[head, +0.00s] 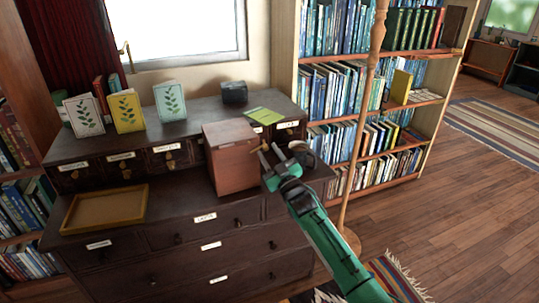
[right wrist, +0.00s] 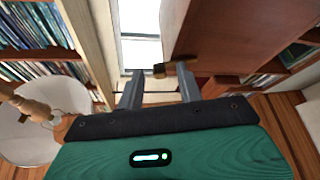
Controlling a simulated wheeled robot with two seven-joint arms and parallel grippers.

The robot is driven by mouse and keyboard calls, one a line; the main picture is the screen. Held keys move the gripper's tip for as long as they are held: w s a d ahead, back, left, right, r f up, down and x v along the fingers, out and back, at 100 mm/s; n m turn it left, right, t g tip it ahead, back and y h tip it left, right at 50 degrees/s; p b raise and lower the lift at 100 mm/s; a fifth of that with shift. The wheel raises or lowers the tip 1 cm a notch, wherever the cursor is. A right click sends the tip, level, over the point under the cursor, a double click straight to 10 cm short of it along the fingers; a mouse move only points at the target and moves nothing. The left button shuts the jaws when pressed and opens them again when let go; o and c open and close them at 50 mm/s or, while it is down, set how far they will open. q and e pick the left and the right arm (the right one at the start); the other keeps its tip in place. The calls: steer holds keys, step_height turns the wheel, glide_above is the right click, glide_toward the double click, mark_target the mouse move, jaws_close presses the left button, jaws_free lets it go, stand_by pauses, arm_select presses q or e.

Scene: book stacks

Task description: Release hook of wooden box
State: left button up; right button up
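The reddish-brown wooden box (head: 230,165) stands on the dark dresser, upright, with its lid down. It also fills the upper right of the right wrist view (right wrist: 235,35). A small brass-coloured hook (head: 263,148) sticks out from the box's right side; in the right wrist view the hook (right wrist: 165,70) lies at the fingertips. My right gripper (head: 272,158) is beside the box's right side, with its fingers apart. In the right wrist view the gripper (right wrist: 158,82) is open, with the hook close to the tips; contact is unclear. My left gripper is out of view.
The dresser (head: 120,255) also holds a yellow tray (head: 103,208), upright leaf-pattern cards (head: 128,110), a dark block (head: 234,92) and a green booklet (head: 265,116). A wooden pole (head: 366,100) stands right of my right arm, before the bookshelf (head: 440,85).

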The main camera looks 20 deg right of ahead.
steer(key=v, duration=1.3)
steer(key=shift+s, duration=0.25)
